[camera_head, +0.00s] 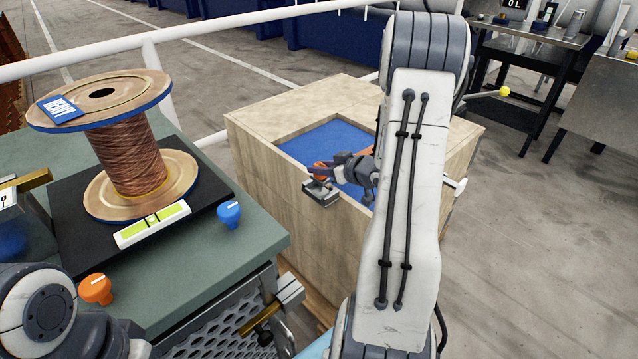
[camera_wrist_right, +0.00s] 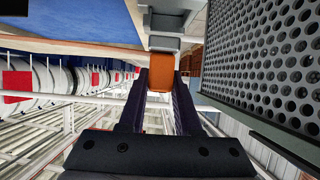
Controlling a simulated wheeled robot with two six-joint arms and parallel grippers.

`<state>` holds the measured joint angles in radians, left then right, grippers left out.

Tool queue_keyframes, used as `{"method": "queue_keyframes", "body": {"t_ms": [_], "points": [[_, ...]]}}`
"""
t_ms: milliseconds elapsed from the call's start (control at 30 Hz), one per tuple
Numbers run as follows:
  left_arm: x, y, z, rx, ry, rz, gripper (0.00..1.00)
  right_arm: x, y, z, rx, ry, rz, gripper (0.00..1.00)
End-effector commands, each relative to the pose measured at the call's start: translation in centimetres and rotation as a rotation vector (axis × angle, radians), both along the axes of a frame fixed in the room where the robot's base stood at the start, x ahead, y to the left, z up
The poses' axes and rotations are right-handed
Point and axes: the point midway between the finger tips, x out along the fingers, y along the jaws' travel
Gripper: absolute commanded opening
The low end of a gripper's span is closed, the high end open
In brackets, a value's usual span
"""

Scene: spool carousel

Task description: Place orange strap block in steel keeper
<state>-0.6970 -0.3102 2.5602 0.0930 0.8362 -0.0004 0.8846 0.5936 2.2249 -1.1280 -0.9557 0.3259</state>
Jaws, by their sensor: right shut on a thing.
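The orange strap block (camera_wrist_right: 158,66) is between the two dark fingers of my right gripper (camera_wrist_right: 160,88), which is shut on it. In the head view the right gripper (camera_head: 335,172) is at the near rim of the wooden crate, with some orange showing at its tip. The steel keeper (camera_head: 321,193) is a small grey bracket on that rim, just below the gripper tip. In the wrist view a grey metal part, likely the keeper (camera_wrist_right: 164,43), is right at the block's far end. I cannot tell whether the block is seated or only touching. My left gripper is out of view.
The wooden crate (camera_head: 262,150) has a blue inside (camera_head: 325,143). At left, a copper wire spool (camera_head: 130,150) stands on a black plate on a green bench (camera_head: 200,262) with blue and orange knobs. A perforated panel (camera_wrist_right: 270,65) is close right of the gripper.

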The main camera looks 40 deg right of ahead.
Motion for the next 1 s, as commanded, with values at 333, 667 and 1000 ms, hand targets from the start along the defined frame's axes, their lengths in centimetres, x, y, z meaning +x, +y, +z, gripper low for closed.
{"method": "queue_keyframes", "body": {"t_ms": [333,667,1000], "points": [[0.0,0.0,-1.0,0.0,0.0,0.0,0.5,0.1,0.5,-3.7,0.003,0.001,0.001,0.0],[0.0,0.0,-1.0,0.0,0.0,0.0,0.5,0.1,0.4,-4.2,0.0,-0.001,0.001,0.0],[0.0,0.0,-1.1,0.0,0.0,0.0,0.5,0.1,0.4,-4.4,0.0,-0.001,0.001,0.62]]}}
